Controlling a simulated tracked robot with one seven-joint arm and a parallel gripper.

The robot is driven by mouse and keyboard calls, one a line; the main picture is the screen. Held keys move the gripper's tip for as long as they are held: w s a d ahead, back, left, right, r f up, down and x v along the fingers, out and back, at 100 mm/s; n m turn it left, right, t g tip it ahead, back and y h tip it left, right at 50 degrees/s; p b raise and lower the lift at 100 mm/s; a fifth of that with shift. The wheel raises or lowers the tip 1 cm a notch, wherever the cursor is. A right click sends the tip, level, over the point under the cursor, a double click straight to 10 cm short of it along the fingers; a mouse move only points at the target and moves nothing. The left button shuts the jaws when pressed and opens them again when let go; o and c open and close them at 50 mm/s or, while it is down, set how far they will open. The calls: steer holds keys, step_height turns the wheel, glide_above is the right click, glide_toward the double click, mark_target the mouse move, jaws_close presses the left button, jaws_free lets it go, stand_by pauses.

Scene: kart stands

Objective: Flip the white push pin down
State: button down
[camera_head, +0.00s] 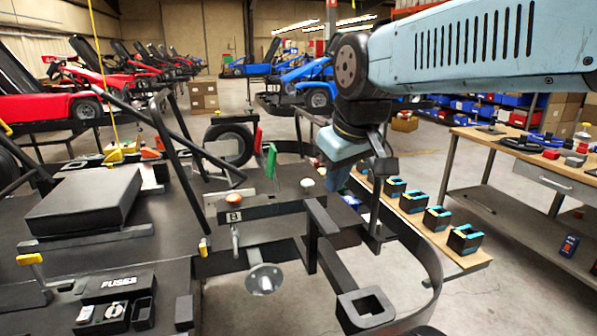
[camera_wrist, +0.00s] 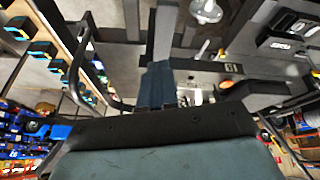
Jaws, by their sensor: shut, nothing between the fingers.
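A small round knob with a pale top (camera_head: 307,183) sits on the dark bar marked B (camera_head: 262,209), near the bar's right end. A pale pin (camera_head: 235,238) hangs upright below the bar's left end. I cannot tell for certain which of these is the white push pin. My gripper (camera_head: 338,180) is shut and empty, pointing down just right of the knob and apart from it. In the wrist view its blue-grey fingers (camera_wrist: 157,82) are together, and the bar's B label (camera_wrist: 228,68) shows to their right.
A red lever (camera_head: 257,140) and a green lever (camera_head: 271,160) stand behind the bar. A metal disc (camera_head: 264,279) lies below it. A curved dark frame (camera_head: 425,255) runs around the right side. A wooden bench (camera_head: 468,262) with several black-and-blue blocks stands beyond.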

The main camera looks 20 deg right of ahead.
steer(key=w+r+n+g, duration=0.2)
steer(key=w+r+n, duration=0.4)
steer(key=w+n, duration=0.1)
step_height(320, 180, up, 4)
steer(key=n+g, duration=0.3)
steer(key=n, duration=0.5)
glide_above(307, 181)
steer(key=shift+w+d, duration=0.1)
steer(key=shift+f, duration=0.2)
step_height(307, 181, down, 14)
steer(key=shift+r, duration=0.1)
